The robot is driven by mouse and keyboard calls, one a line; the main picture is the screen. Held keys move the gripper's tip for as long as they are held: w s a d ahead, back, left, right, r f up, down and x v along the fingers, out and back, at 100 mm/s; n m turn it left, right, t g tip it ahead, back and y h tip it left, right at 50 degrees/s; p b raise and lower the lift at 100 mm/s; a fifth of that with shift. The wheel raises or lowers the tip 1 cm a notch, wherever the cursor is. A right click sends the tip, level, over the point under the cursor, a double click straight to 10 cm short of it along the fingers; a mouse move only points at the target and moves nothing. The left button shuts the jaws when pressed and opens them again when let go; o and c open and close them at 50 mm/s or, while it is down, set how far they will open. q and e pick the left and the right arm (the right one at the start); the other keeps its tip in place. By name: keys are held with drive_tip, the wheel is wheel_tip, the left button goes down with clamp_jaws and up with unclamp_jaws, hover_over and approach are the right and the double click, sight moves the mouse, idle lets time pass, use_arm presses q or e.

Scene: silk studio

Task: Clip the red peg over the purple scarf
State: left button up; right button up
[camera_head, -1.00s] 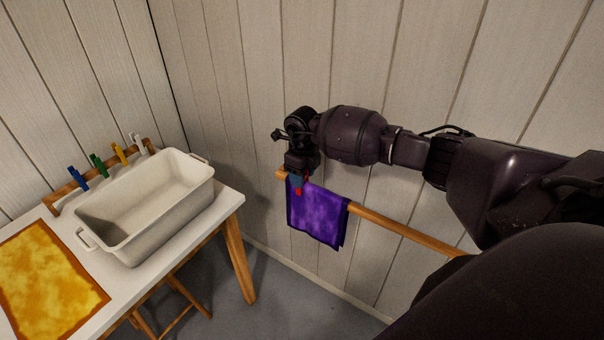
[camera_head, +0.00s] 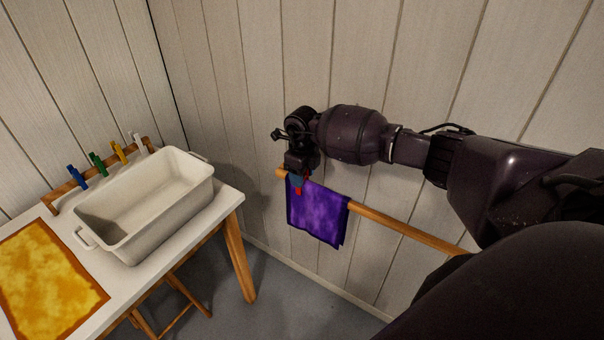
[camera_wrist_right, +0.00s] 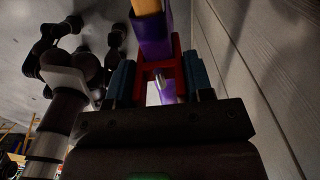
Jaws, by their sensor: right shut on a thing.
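The purple scarf (camera_head: 318,215) hangs folded over the wooden rail (camera_head: 400,229) by the wall. My right gripper (camera_head: 299,182) is at the scarf's top edge, near the rail's left end, pointing down. It is shut on the red peg (camera_head: 299,189), mostly hidden between the fingers. In the right wrist view the red peg (camera_wrist_right: 160,72) sits between the blue-padded fingers (camera_wrist_right: 160,85), with the purple scarf (camera_wrist_right: 153,48) and rail end right at its jaws. The peg appears to straddle the scarf; how far it is seated cannot be told.
A white table (camera_head: 228,205) at left holds a white tub (camera_head: 135,238) and a yellow-orange cloth (camera_head: 48,280). Behind the tub, a wooden rack (camera_head: 66,190) carries blue, green, yellow and white pegs. The wall is close behind the rail.

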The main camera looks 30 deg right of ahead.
drive_tip(key=o, duration=1)
drive_tip(key=shift+c, duration=0.2)
wheel_tip(320, 180, up, 11)
drive_tip(key=shift+f, duration=0.1)
